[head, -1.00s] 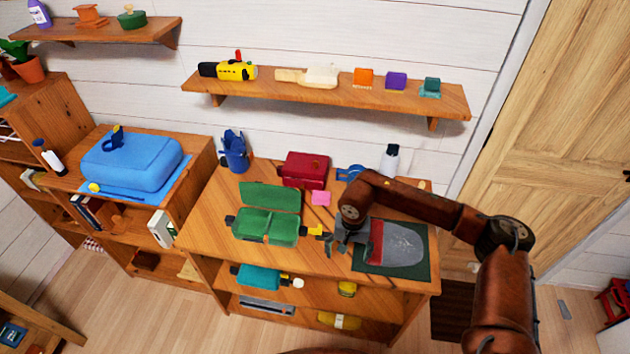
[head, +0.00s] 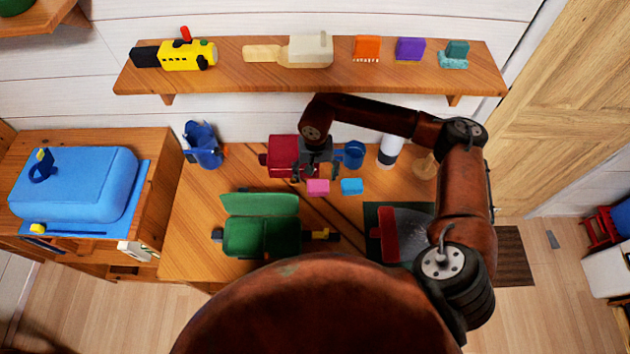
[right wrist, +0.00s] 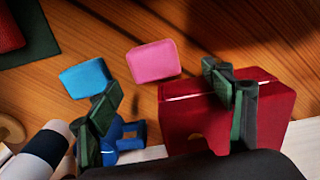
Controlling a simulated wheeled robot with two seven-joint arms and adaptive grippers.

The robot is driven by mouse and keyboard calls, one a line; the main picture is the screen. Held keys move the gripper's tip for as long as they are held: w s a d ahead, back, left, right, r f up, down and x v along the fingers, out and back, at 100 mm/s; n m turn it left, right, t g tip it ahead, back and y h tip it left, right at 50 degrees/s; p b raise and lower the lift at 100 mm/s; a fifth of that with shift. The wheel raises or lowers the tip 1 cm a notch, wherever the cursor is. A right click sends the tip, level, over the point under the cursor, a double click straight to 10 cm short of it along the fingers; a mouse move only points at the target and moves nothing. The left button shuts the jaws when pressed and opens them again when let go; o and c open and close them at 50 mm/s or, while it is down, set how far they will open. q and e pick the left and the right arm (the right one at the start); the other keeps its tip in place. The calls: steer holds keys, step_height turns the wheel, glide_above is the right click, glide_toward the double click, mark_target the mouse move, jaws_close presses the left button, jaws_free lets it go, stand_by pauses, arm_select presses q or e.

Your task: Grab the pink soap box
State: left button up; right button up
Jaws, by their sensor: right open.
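The pink soap box (head: 318,187) is a small pink block lying on the wooden table top, in front of the red case (head: 282,150) and left of a small light-blue block (head: 352,186). My right gripper (head: 309,170) is open and empty just behind the pink box, beside the red case. In the right wrist view the pink box (right wrist: 153,62) lies beyond the fingertips, roughly between the two fingers (right wrist: 160,92). One finger overlaps the red case there; whether they touch cannot be told. My left gripper is not in view.
A blue mug (head: 353,152) and a white bottle (head: 389,150) stand at the back right. An open green case (head: 258,236) is at the front left, and a dark green mat (head: 372,222) at the front right. A wall shelf (head: 300,80) runs above.

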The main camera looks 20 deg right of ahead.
mark_target(318, 185)
steer(key=f, duration=0.4)
steer(key=s+f, duration=0.1)
steer(key=shift+d+f, duration=0.25)
steer(key=shift+f, duration=0.15)
steer(key=shift+w+f, duration=0.1)
steer(key=shift+f, duration=0.2)
steer(key=shift+c, duration=0.5)
steer(key=c, duration=1.1)
steer(key=shift+c, duration=0.3)
steer(key=shift+r, duration=0.2)
